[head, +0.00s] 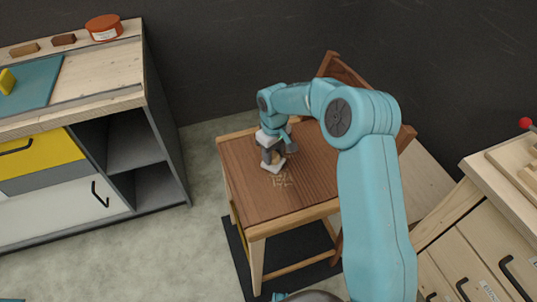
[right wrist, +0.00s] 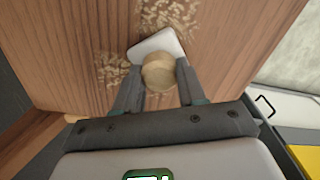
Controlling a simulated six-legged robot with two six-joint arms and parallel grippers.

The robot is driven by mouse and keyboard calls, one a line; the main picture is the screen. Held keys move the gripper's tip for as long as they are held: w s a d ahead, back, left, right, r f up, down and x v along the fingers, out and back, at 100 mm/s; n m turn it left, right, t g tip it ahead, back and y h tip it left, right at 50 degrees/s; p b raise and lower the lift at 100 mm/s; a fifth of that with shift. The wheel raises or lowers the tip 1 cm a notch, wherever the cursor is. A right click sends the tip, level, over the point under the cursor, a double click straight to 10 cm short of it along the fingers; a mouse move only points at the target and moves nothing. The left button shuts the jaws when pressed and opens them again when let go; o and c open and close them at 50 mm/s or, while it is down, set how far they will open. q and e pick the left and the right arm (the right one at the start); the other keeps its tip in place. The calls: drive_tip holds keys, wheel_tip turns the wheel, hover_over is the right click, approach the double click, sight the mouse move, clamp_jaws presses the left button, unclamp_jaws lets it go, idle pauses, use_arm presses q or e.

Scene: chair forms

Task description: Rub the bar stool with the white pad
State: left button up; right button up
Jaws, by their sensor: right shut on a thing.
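The bar stool (head: 246,182) has a brown wooden seat and stands upright, its backrest partly hidden behind my right arm. My right gripper (head: 270,157) is over the seat, shut on the round wooden knob (right wrist: 158,72) of the white pad (head: 274,168). The pad appears to rest flat on the seat; in the right wrist view its white plate (right wrist: 154,43) shows beyond the knob. Pale marks (head: 283,180) lie beside the pad. The right wrist view shows them as two speckled patches, one ahead (right wrist: 177,14) and one to the left (right wrist: 112,70). My left gripper is out of view.
A workbench (head: 115,70) with drawers and open shelves stands at the left, with a red tin (head: 104,28) on top. A wooden drawer cabinet (head: 470,255) is close at the lower right. Open floor (head: 120,255) lies left of the stool.

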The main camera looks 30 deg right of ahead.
drive_tip(key=shift+s+d+p, duration=0.15)
drive_tip(key=shift+s+d, duration=0.15)
drive_tip(key=shift+d, duration=0.85)
drive_tip(key=shift+s+d+p, duration=0.2)
drive_tip(key=shift+s+d, duration=0.05)
drive_tip(key=shift+d, duration=0.95)
drive_tip(key=shift+s+d+p, duration=0.15)
drive_tip(key=shift+s+d, duration=0.15)
drive_tip(key=shift+d, duration=0.85)
drive_tip(key=shift+w+r, duration=0.1)
drive_tip(key=shift+w, duration=0.4)
drive_tip(key=shift+w+d+p, duration=0.2)
drive_tip(key=shift+w+p, duration=0.2)
drive_tip(key=shift+w, duration=0.2)
drive_tip(key=shift+w+a, duration=0.2)
drive_tip(key=shift+a, duration=0.55)
drive_tip(key=shift+w+a, duration=0.2)
drive_tip(key=shift+a, duration=0.55)
drive_tip(key=shift+w+a+f+b, duration=0.1)
drive_tip(key=shift+w+a+b, duration=0.1)
drive_tip(key=shift+a, duration=0.5)
drive_tip(key=shift+w+a+f+b, duration=0.1)
drive_tip(key=shift+a+b, duration=0.05)
drive_tip(key=shift+a, duration=0.55)
drive_tip(key=shift+w+a, duration=0.2)
drive_tip(key=shift+a, duration=0.55)
drive_tip(key=shift+w+a, duration=0.15)
drive_tip(key=shift+a, duration=0.6)
drive_tip(key=shift+r+p, duration=2.05)
drive_tip(key=shift+r, duration=1.1)
